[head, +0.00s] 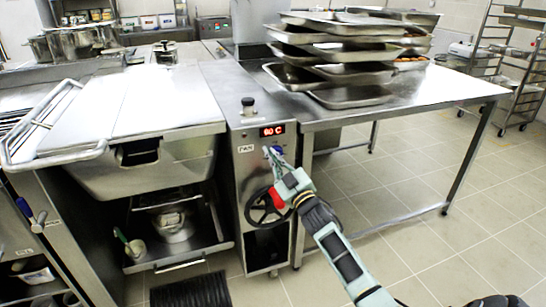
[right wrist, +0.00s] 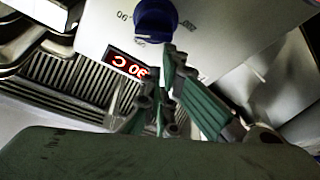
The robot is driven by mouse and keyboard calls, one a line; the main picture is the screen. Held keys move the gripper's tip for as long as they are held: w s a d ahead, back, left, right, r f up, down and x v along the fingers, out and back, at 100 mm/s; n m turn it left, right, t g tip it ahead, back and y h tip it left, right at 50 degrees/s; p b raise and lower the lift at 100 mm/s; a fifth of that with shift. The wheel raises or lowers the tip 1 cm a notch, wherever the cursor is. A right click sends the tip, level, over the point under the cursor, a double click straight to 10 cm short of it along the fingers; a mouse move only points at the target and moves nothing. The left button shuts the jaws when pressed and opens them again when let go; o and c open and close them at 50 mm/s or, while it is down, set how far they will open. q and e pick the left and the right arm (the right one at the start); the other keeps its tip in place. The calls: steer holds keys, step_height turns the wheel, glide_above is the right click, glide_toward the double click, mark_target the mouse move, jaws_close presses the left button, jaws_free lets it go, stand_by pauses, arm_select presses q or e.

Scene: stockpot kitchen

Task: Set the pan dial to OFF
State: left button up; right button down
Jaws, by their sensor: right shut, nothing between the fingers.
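The pan dial is a blue knob (right wrist: 155,18) on a steel control panel. It shows near the top of the right wrist view, with a partly legible scale mark beside it. In the head view a bit of blue (head: 277,149) shows at the panel, mostly hidden by my right gripper. My right gripper (head: 278,160) is in front of the panel, just below the lit display (head: 272,131). In the right wrist view its green fingers (right wrist: 170,62) are shut and empty, with the tips close to the knob; contact cannot be told. The dial's setting is unclear. My left gripper is not in view.
A "PAN" label (head: 246,149) is left of the dial. A black handwheel (head: 262,208) with a red part is below. The lidded pan (head: 150,150) stands left. A steel table (head: 440,88) with stacked trays (head: 345,60) stands right. Floor is clear at the right.

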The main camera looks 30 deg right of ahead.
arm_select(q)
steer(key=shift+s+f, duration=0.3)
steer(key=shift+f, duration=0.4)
arm_select(e)
steer(key=shift+a+f+n+y, duration=0.15)
steer(key=shift+n+y, duration=0.15)
steer(key=shift+n, duration=0.4)
arm_select(q)
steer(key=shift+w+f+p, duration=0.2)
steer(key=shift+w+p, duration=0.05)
steer(key=shift+p, duration=0.1)
arm_select(e)
steer(key=shift+n, duration=0.4)
